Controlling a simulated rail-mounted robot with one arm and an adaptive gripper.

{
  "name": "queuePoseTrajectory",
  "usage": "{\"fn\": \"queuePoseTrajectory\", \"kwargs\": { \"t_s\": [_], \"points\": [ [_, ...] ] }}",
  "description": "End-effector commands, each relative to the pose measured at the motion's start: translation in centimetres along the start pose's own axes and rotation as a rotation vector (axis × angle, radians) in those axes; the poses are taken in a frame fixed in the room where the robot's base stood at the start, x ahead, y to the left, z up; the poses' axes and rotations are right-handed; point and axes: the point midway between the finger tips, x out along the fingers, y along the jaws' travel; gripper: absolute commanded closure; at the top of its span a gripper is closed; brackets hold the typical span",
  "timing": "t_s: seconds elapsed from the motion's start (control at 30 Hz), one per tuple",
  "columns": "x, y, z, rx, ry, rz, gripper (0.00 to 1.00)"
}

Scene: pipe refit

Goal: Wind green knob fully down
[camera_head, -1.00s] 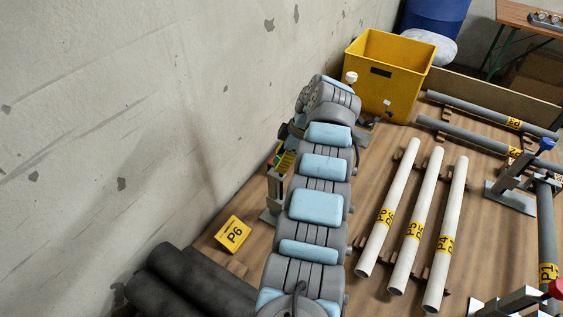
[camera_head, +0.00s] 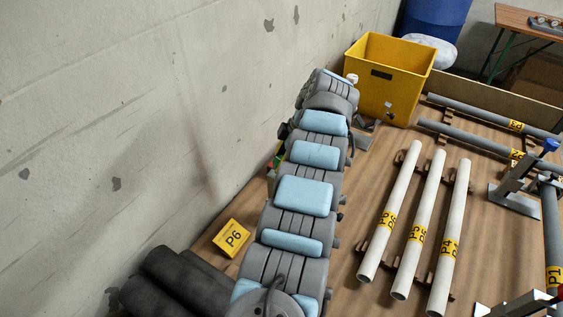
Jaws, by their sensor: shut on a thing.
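My grey and light-blue arm runs up the middle of the picture and bends over at its far end. My gripper is hidden behind the arm, so its fingers and what they hold do not show. Just left of the arm, a small green patch (camera_head: 277,161) shows beside a grey stand (camera_head: 270,178). Both are mostly covered by the arm. I cannot tell whether the green patch is the green knob, or how far down the knob is.
Three pale pipes (camera_head: 431,225) lie on racks to the right. A clamp with a blue knob (camera_head: 551,145) stands at far right. A yellow bin (camera_head: 378,88) is behind the arm.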

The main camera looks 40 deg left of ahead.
Motion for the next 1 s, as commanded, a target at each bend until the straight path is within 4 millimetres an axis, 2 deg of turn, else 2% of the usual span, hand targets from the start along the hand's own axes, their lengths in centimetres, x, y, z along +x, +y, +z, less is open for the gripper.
{"fn": "queuePoseTrajectory", "kwargs": {
  "t_s": [0.97, 1.0],
  "points": [
    [0.00, -0.04, -0.09, -0.012, 0.002, -0.006, 0.88],
    [0.00, -0.04, -0.09, -0.012, 0.002, -0.006, 0.49]
  ]
}}
